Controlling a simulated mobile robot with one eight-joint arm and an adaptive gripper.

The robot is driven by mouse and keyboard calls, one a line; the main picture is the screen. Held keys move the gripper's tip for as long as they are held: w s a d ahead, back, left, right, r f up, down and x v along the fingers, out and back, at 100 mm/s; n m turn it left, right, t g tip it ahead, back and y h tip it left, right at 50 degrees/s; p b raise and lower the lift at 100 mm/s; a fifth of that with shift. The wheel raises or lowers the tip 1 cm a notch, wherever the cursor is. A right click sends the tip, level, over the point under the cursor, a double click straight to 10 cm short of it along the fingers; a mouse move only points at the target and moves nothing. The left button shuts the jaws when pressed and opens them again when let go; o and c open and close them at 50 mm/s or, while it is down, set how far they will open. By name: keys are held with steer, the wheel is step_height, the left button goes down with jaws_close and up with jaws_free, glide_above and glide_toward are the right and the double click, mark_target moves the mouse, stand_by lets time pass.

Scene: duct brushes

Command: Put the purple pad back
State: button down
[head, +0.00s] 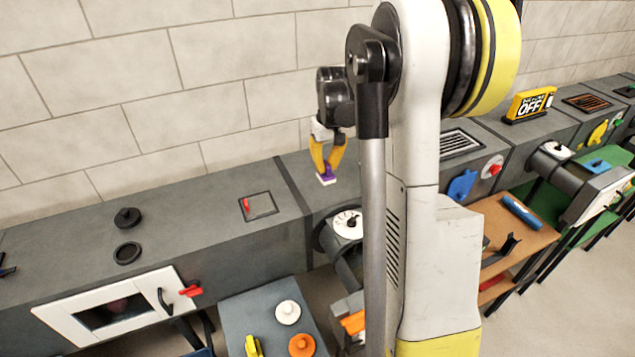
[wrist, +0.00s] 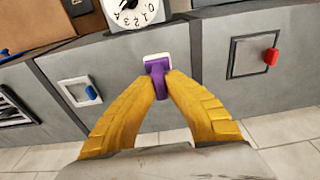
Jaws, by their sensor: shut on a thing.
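The purple pad (head: 327,177) is a small purple piece with a white base, at my gripper's tips over the grey duct (head: 210,216) in the head view. My gripper (head: 328,163) has yellow fingers and points down. In the wrist view, my gripper (wrist: 161,80) is shut on the purple pad (wrist: 157,68), with the fingertips on either side of its purple part. The white base (wrist: 157,57) faces away from my gripper. I cannot tell whether the base touches the duct or hangs just above it.
A white dial (head: 347,222) and a small red-handled hatch (head: 259,206) are near my gripper. Black caps (head: 127,217) lie on the duct to the left. A grey table (head: 264,312) with knobs stands in front. My arm hides part of the duct at right.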

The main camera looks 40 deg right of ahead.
mark_target(317, 172)
steer(key=w+f, duration=0.1)
steer(key=w+a+f, duration=0.1)
steer(key=w, duration=0.1)
steer(key=shift+f+b, duration=0.75)
steer(key=shift+f, duration=1.25)
steer(key=shift+f, duration=0.1)
steer(key=c, duration=1.6)
jaws_free()
steer(key=shift+o, duration=0.2)
